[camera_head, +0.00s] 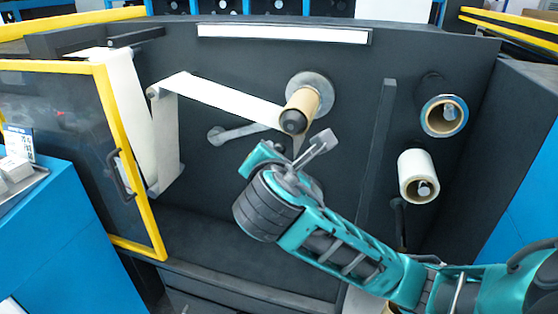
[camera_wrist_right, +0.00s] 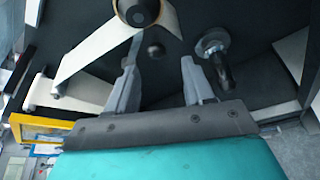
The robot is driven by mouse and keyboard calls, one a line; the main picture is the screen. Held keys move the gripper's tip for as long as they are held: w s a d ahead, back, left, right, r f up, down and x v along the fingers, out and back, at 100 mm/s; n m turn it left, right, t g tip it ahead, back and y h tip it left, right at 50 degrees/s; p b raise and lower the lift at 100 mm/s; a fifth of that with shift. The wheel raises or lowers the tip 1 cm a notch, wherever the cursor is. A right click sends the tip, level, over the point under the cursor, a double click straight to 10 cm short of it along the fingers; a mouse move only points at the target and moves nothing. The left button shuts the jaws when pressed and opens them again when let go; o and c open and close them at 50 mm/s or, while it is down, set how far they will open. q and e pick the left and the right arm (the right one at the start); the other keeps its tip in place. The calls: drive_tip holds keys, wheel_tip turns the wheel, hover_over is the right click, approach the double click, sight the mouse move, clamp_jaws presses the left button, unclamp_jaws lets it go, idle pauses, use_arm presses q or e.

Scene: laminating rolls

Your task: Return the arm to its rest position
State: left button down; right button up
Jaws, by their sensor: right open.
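My right arm (camera_head: 335,245) reaches in from the lower right in the head view, in front of the machine's dark panel (camera_head: 225,70). Its gripper (camera_head: 309,147) is just below a roll with a brown core (camera_head: 302,103) on the middle spindle. In the right wrist view the gripper (camera_wrist_right: 160,57) has its two fingers spread, with nothing held between them. A black knob (camera_wrist_right: 155,48) shows behind the gap. The brown-core roll (camera_wrist_right: 158,12) is at the top there, above the fingertips. My left gripper is not in view.
A white web (camera_head: 225,98) runs left from the middle roll. A blue-edged roll (camera_head: 445,116) and a white roll (camera_head: 418,176) hang at the right. A yellow-framed door (camera_head: 130,165) stands at the left. A vertical dark bar (camera_head: 381,150) stands right of the gripper.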

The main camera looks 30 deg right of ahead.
drive_tip(key=shift+s+a+r, duration=0.15)
drive_tip(key=shift+s+a, duration=0.1)
drive_tip(key=shift+s, duration=0.1)
idle(0.3)
drive_tip(key=s+a+f+m+y, duration=0.1)
drive_tip(key=a+f+m+y, duration=0.25)
drive_tip(key=f, duration=0.65)
drive_tip(key=s+a+f+m+y, duration=0.1)
drive_tip(key=a+f+m+y, duration=0.25)
drive_tip(key=f, duration=0.75)
drive_tip(key=s+a+f+m+y, duration=0.1)
drive_tip(key=s+f+m+y, duration=0.2)
drive_tip(key=s+f+m, duration=0.8)
drive_tip(key=shift+s+a+f+m+g, duration=0.15)
drive_tip(key=shift+s+f+m+g, duration=0.1)
drive_tip(key=shift+f+m+g, duration=0.2)
